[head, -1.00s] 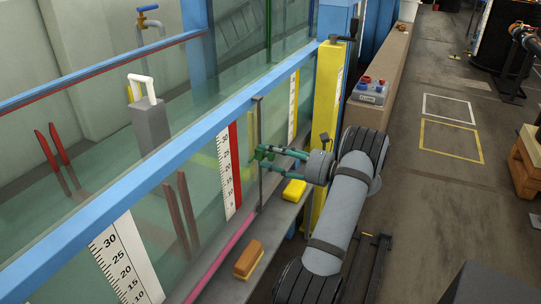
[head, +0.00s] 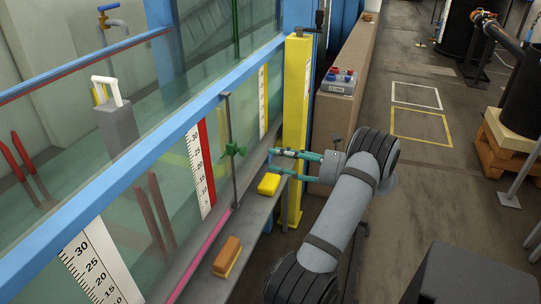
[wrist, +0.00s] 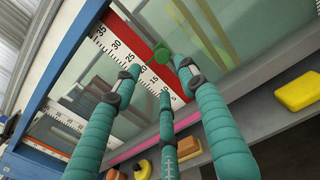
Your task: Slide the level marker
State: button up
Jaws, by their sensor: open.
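The level marker is a small green clamp with a knob (head: 234,149), about halfway up a thin vertical rod (head: 228,115) in front of the flume glass. In the wrist view the green knob (wrist: 161,55) shows just beyond my fingertips. My gripper (head: 274,162) has teal fingers, is open and empty, and points left toward the marker with a clear gap between them. In the wrist view my gripper (wrist: 160,78) has its fingers spread. A white scale with a red strip (head: 201,170) stands left of the rod.
A yellow block (head: 269,184) and a brown-and-yellow brush (head: 227,256) lie on the ledge below. A yellow post (head: 295,120) stands behind my gripper. A control box (head: 338,83) sits on the bench beyond.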

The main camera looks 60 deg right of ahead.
aim_at(246, 152)
dwell(0.3)
jog(key=x, duration=1.1)
jog(key=shift+w+f, duration=0.2)
jog(key=shift+w, duration=0.2)
jog(key=shift+s+f, duration=0.15)
jog(key=shift+s, duration=0.05)
jog(key=shift+v, duration=0.95)
jog(key=shift+s+d, duration=0.15)
jog(key=shift+s, duration=0.3)
